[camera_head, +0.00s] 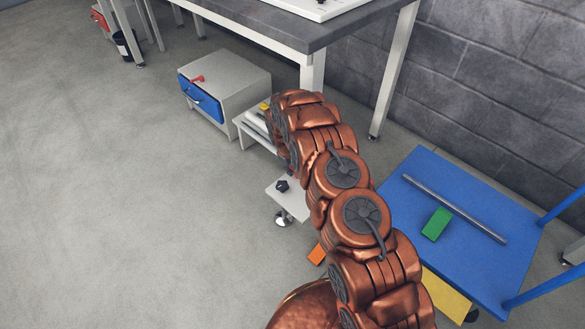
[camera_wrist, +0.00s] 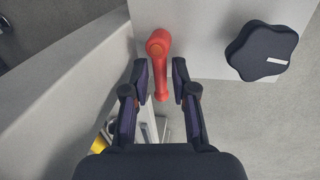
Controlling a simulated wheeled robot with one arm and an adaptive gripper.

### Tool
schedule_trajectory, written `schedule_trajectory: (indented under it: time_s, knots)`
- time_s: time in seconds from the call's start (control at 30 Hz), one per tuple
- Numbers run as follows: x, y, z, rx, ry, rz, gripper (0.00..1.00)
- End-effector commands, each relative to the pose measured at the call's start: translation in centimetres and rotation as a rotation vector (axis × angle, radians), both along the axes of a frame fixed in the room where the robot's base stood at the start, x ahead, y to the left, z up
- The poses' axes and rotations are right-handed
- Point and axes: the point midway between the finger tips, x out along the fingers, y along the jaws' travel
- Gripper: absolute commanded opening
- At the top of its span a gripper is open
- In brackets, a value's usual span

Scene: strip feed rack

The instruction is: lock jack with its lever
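The red lever (camera_wrist: 158,62) stands out in the wrist view, with a round head and a narrow shaft pointing down the picture. It lies by the edge of a pale plate (camera_wrist: 205,40) carrying a black star knob (camera_wrist: 262,50). My gripper (camera_wrist: 160,78) is open, with one finger on each side of the lever's shaft; a small gap shows at both sides. In the head view a pale plate (camera_head: 290,204) with a black knob (camera_head: 282,186) and a foot below sits left of my arm. My arm hides the lever and gripper there.
A blue cart (camera_head: 460,192) with a metal rod (camera_head: 455,208) and green block (camera_head: 436,224) stands right. The left floor is clear.

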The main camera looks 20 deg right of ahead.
Motion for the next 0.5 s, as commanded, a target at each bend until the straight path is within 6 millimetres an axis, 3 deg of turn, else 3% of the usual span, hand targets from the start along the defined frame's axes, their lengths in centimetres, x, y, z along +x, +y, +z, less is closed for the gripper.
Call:
schedule_trajectory:
  time_s: [0.1, 0.5]
  knots:
    - [0.00, 0.00, -0.01, 0.000, 0.000, 0.001, 0.41]
    - [0.00, 0.04, -0.08, 0.000, -0.002, 0.025, 0.41]
